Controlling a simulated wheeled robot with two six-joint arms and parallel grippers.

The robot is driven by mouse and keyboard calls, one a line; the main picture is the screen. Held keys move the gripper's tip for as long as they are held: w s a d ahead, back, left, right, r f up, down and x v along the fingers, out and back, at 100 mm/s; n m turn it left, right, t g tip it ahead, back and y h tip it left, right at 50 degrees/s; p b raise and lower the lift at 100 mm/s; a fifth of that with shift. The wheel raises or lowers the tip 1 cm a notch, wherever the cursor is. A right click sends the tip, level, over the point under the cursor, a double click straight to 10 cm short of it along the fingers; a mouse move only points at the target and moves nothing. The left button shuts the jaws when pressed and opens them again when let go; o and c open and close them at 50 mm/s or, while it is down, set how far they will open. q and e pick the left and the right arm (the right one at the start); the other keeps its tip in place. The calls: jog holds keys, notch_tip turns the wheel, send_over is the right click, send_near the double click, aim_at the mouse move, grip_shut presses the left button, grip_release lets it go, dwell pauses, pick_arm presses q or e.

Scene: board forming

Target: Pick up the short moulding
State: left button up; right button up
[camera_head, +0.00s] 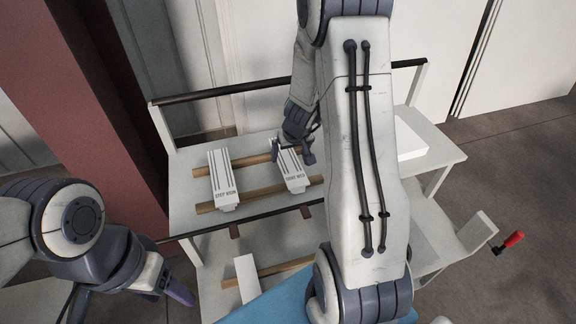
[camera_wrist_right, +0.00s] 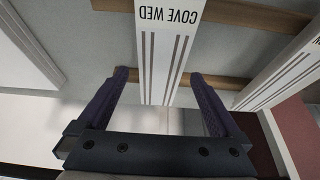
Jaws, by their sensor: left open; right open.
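A white grooved moulding (camera_head: 290,175) lies across two wooden bars on the upper shelf. In the right wrist view the same moulding (camera_wrist_right: 165,50) reads "COVE WED" upside down. My right gripper (camera_head: 292,152) is open over its far end. In the right wrist view the gripper's fingers (camera_wrist_right: 160,78) stand on either side of it with gaps, not closed on it. A second labelled white moulding (camera_head: 223,180) lies to its left and also shows in the right wrist view (camera_wrist_right: 285,75). Which one is the short moulding I cannot tell. My left gripper (camera_head: 125,300) is open and empty at lower left.
The wooden bars (camera_head: 245,194) rest on the grey upper shelf (camera_head: 185,170). A dark rail (camera_head: 230,90) runs behind it. A red-brown column (camera_head: 95,100) is at left.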

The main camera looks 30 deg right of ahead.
aim_at(287, 159)
jog(key=b+x, duration=0.1)
jog(key=x, duration=0.2)
jog(key=shift+a, duration=0.1)
grip_shut()
pick_arm(q)
jog(key=shift+f, duration=0.8)
pick_arm(e)
jog(key=shift+r, duration=0.1)
pick_arm(q)
notch_tip(287, 159, up, 9)
jog(key=p, duration=0.9)
pick_arm(e)
notch_tip(287, 159, up, 10)
jog(key=shift+w, duration=0.1)
jog(key=c, duration=0.5)
grip_release()
grip_shut()
